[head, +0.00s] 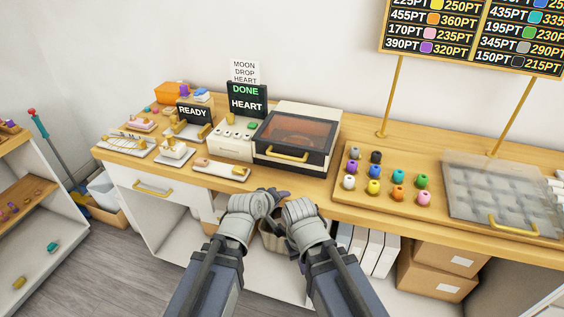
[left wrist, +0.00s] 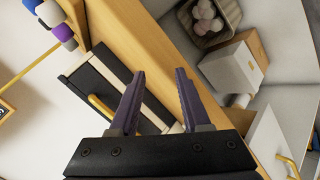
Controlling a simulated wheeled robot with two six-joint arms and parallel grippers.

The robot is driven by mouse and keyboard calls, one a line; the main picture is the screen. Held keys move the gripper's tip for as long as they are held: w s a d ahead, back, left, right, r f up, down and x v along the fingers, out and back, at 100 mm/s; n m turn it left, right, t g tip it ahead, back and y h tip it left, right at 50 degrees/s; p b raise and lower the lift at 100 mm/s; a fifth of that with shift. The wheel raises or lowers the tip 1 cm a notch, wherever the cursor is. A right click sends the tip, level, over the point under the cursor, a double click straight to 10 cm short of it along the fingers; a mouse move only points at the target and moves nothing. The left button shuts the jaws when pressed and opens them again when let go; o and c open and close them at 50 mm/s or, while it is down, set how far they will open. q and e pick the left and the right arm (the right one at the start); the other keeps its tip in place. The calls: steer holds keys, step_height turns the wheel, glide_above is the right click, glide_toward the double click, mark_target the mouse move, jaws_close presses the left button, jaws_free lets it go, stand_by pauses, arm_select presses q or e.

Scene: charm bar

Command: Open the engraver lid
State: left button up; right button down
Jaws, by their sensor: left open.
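The engraver (head: 297,133) is a cream box with a black front and a dark window in its lid, on the wooden counter. Its lid looks shut, with a gold handle (head: 287,154) along the front. In the left wrist view the engraver (left wrist: 107,62) and its gold handle (left wrist: 100,106) show to the left of my fingers. My left gripper (head: 280,192) is open and empty, in front of and below the handle, apart from it. My right gripper (head: 301,212) is beside it; its fingertips cannot be made out.
A control panel (head: 233,134) with a DONE HEART screen (head: 247,101) stands left of the engraver. Several coloured spools (head: 374,187) and a clear-lidded case (head: 502,190) lie to the right. Below the counter are a basket (left wrist: 207,22) and cardboard boxes (head: 437,271).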

mark_target(283, 157)
arm_select(q)
steer(key=w+a+r+n+t+b, duration=0.1)
steer(key=w+r+n+t, duration=0.3)
steer(key=r+n, duration=0.3)
steer(key=shift+w+a+r+n+t, duration=0.3)
steer(key=shift+r+t, duration=0.3)
steer(key=shift+t, duration=0.3)
arm_select(e)
steer(key=shift+s+f, duration=0.3)
steer(key=shift+f, duration=0.35)
arm_select(q)
steer(key=shift+w+d, duration=0.1)
steer(key=shift+w, duration=0.1)
steer(key=b+x, duration=0.1)
steer(key=x, duration=0.6)
steer(key=shift+w+d+b, duration=0.2)
steer(key=shift+w+b, duration=0.1)
steer(key=shift+b, duration=0.1)
steer(key=shift+s, duration=0.1)
arm_select(e)
steer(key=w, duration=0.1)
steer(key=w+f, duration=0.1)
steer(key=shift+w+d+f, duration=0.3)
steer(key=shift+d, duration=0.1)
arm_select(q)
jaws_close()
